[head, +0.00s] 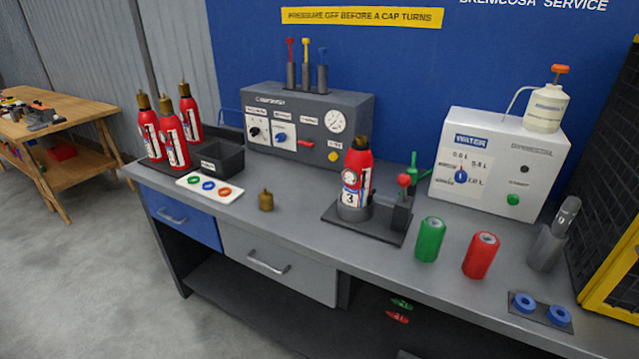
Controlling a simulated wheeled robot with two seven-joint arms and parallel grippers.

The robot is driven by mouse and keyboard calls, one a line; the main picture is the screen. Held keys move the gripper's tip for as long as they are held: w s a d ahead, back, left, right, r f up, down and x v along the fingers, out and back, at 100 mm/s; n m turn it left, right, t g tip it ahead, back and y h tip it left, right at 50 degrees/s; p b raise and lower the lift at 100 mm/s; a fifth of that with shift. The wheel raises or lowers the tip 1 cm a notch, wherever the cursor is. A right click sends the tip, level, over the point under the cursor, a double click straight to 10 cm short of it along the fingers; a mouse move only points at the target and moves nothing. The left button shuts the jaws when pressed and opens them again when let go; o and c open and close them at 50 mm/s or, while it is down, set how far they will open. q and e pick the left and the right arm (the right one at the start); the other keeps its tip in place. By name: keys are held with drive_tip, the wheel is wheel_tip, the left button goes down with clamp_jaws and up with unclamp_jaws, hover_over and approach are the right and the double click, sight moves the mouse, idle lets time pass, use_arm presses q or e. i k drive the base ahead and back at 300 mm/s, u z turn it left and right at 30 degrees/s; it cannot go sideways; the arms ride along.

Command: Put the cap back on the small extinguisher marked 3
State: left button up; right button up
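The small extinguisher marked 3 (357,170) is red with a white label and a gauge. It stands upright in a grey holder (354,211) on a dark base plate at the middle of the bench. A short brass-coloured part shows at its top; I cannot tell its exact form. A small brass cap (266,201) stands alone on the bench near the front edge, left of the extinguisher and apart from it. Neither of my grippers is in view.
A red-knobbed lever (404,181) rises beside the holder. Green (430,240) and red (481,255) cylinders stand to the right. A ring card (210,187), black bin (222,157) and several capped extinguishers (174,145) are left. Bench is clear around the cap.

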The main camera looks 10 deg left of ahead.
sight(357, 174)
drive_tip(key=u, duration=0.55)
drive_tip(key=k, duration=0.65)
drive_tip(key=u, duration=1.25)
drive_tip(key=i, duration=1.55)
drive_tip(key=z, duration=0.65)
